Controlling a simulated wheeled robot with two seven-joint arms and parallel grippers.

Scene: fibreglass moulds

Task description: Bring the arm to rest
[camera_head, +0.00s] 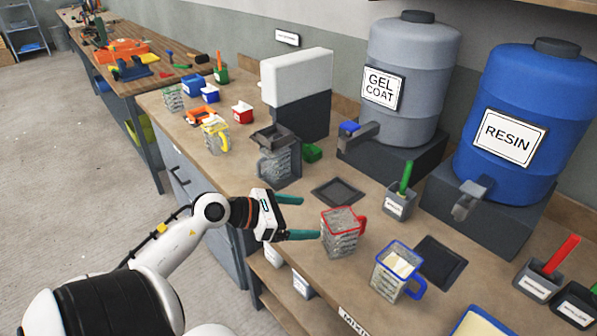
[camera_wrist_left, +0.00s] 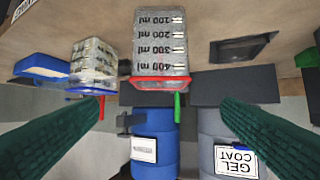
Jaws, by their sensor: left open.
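My left gripper (camera_head: 298,217) is open and empty, with its two green fingers spread just left of a red-rimmed measuring jug (camera_head: 341,236) on the bench. In the left wrist view the fingers (camera_wrist_left: 170,115) stand wide apart, and the red-rimmed jug (camera_wrist_left: 161,45) shows between and beyond them, upside down in the picture, with ml marks on its side. The jug stands apart from the fingers in the head view. My left arm reaches in from the lower left. My right gripper is in neither view.
A blue-rimmed jug (camera_head: 395,270) stands right of the red one. The grey gel coat drum (camera_head: 412,70) and blue resin drum (camera_head: 525,105) stand behind. A grey container (camera_head: 277,155), a yellow-rimmed jug (camera_head: 215,136) and small boxes stand farther left. The floor (camera_head: 75,175) at left is clear.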

